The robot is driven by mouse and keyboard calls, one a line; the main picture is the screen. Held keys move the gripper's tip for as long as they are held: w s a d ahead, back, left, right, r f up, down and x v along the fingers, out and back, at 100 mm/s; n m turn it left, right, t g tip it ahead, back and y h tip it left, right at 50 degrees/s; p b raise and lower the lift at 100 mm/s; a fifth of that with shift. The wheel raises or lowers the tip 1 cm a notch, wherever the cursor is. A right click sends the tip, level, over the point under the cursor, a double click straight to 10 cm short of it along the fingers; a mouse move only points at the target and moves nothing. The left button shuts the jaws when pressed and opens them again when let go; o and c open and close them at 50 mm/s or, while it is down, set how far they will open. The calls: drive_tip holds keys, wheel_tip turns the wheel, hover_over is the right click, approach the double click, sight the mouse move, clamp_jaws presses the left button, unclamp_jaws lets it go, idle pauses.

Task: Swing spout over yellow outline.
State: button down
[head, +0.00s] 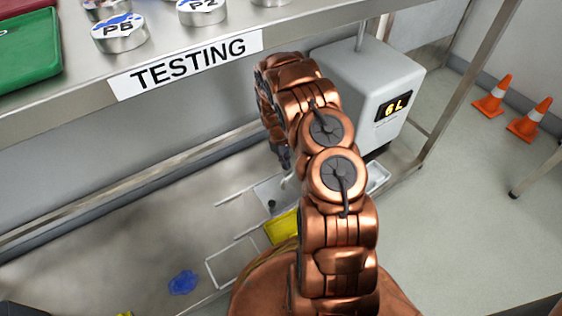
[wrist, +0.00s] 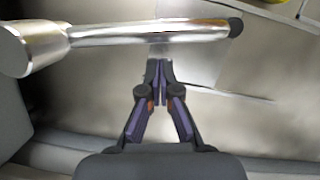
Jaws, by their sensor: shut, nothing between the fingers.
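The spout (wrist: 150,34) is a shiny metal tube in the wrist view. It runs from a thick round joint (wrist: 32,47) at the left to a dark tip (wrist: 236,27) at the right. My gripper (wrist: 159,68) is shut and empty, its fingertips close to the tube's lower side at mid-length. I cannot tell whether they touch it. In the head view my gripper (head: 284,160) is mostly behind my arm. A yellow patch (head: 282,228) shows left of my arm; a yellow bit (wrist: 277,2) shows at the wrist view's top edge. I cannot make out a yellow outline for sure.
A grey dispenser (head: 372,72) with a "6 L" display stands behind my arm. A steel shelf labelled TESTING (head: 186,64) holds labelled metal pucks and a green tray (head: 28,57). A white outline (head: 232,263) and blue blob (head: 183,282) lie on the lower surface. Orange cones (head: 492,95) stand right.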

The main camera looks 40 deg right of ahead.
drive_tip(key=shift+s+d+r, duration=0.1)
drive_tip(key=shift+s+r, duration=0.05)
drive_tip(key=shift+s, duration=0.5)
drive_tip(key=shift+s+r, duration=0.1)
